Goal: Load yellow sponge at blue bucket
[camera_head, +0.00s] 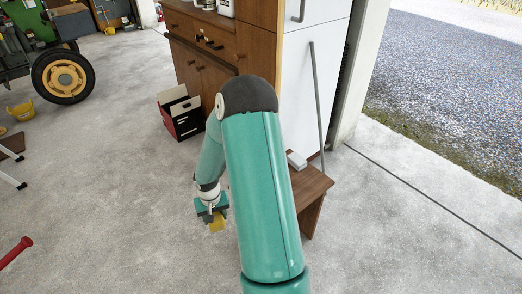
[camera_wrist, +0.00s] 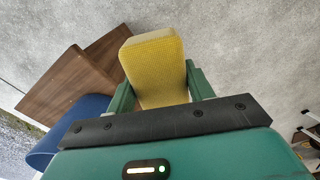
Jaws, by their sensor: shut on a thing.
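The yellow sponge (camera_wrist: 155,62) is a block held between the two green fingers of my gripper (camera_wrist: 160,88) in the wrist view. It also shows below my gripper (camera_head: 210,209) in the head view, as a small yellow patch (camera_head: 217,225) over the concrete floor. The blue bucket (camera_wrist: 62,135) shows partly at the lower left of the wrist view, beside a brown wooden bench. The sponge is apart from the bucket. My gripper covers part of the bucket, and I do not see the bucket in the head view, where my arm blocks part of the scene.
The wooden bench (camera_head: 311,184) stands right of my arm with a small grey block (camera_head: 296,159) on it. A cabinet (camera_head: 205,50) and an open box (camera_head: 182,122) stand behind. Floor at centre left is clear.

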